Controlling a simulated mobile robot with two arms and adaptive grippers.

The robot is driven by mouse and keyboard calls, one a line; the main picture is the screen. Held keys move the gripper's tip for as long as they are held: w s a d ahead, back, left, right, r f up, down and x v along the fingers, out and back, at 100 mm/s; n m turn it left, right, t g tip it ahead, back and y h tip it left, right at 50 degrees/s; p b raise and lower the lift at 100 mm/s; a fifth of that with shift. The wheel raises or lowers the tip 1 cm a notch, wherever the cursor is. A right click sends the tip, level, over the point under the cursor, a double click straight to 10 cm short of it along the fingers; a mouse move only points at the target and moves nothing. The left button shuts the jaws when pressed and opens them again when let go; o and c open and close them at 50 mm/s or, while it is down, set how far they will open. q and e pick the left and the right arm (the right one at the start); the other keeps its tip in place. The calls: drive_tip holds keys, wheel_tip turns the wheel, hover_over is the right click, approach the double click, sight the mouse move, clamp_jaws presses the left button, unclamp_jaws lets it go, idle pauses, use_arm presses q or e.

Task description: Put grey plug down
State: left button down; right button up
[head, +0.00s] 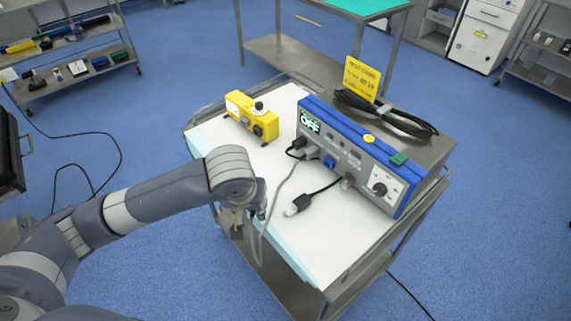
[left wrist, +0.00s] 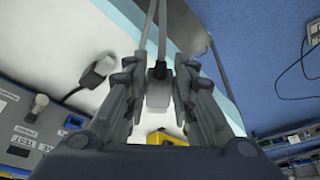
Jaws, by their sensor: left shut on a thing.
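The grey plug (left wrist: 158,95) is between the two fingers of my left gripper (left wrist: 158,74) in the left wrist view, its dark end and grey cable running toward the top of that picture. My left gripper (head: 256,208) is shut on it. In the head view the gripper is at the front left edge of the white-topped cart (head: 340,240), mostly hidden by my wrist, and the plug is hidden there. A grey cable (head: 276,190) loops by the gripper. I cannot tell whether the plug touches the cart top. My right gripper is not in view.
A blue-and-grey device (head: 345,150) reading OFF stands on the cart, with a yellow sign (head: 362,77) and coiled black cable behind. A black lead with a white end (head: 292,208) lies in front. A yellow box (head: 251,117) stands at the back left. The front right cart top is clear.

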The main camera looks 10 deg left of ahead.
use_arm(q)
drive_tip(key=w, duration=0.8)
drive_tip(key=w+f, duration=0.1)
drive_tip(key=w, duration=0.3)
drive_tip(key=shift+w+f+p, duration=0.1)
drive_tip(key=shift+w+p, duration=0.25)
drive_tip(key=shift+f, duration=1.75)
drive_tip(key=shift+f, duration=0.1)
drive_tip(key=shift+f+p, duration=0.35)
drive_tip(key=shift+f, duration=0.15)
drive_tip(key=c, duration=1.3)
unclamp_jaws()
drive_tip(key=shift+c, duration=0.2)
